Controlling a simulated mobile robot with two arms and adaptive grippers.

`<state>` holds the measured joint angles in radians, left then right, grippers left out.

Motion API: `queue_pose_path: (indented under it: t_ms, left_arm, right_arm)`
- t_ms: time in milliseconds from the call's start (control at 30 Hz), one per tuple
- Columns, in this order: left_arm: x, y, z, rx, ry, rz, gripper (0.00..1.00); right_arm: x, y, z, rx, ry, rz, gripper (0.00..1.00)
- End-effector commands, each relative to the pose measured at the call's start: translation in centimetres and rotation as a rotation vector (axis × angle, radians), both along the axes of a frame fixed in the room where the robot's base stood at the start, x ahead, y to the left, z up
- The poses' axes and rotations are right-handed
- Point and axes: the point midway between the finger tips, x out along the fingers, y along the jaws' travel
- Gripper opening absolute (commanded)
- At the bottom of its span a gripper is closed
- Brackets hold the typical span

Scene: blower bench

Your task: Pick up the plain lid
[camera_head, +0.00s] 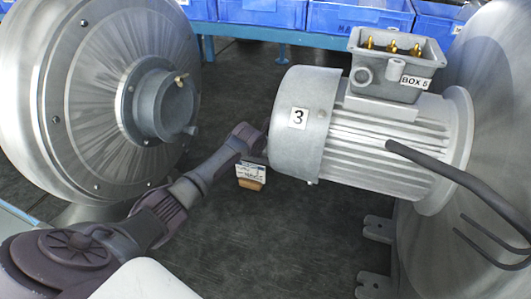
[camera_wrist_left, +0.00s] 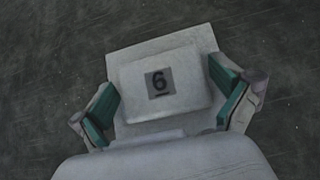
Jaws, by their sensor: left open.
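A gap shows at the left finger; I cannot tell whether the right finger touches the lid. The lid does not show in the head view. My right gripper is not in view.
A grey motor (camera_head: 385,150) marked "3" has an open terminal box (camera_head: 385,75) labelled "BOX 5". A large metal disc housing (camera_head: 105,95) stands left, another (camera_head: 490,70) right. A small card on a brown block (camera_head: 251,175) sits below my wrist. Blue bins (camera_head: 355,17) line the back.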

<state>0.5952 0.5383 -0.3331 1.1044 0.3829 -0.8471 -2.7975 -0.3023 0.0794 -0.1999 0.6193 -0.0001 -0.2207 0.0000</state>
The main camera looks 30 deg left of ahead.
Motion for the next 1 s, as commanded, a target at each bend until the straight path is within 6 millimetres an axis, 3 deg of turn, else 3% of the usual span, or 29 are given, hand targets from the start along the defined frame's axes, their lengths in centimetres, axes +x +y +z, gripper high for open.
queue_pose_path:
  t_ms: [67, 367, 667, 1000]
  left_arm:
    - [0.0, 0.0, 0.0, 0.0, 0.0, 0.0, 1.0]
    - [0.0, 0.0, 0.0, 0.0, 0.0, 0.0, 0.5]
    - [0.0, 0.0, 0.6, 0.0, -0.002, 0.001, 0.49]
    - [0.1, 0.1, 6.5, 0.002, -0.004, 0.0, 0.49]
  right_arm:
    - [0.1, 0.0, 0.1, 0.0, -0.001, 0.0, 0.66]
    - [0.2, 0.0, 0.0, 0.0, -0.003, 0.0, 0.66]
    - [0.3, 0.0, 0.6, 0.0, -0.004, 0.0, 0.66]
    - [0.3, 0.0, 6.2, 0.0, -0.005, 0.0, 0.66]
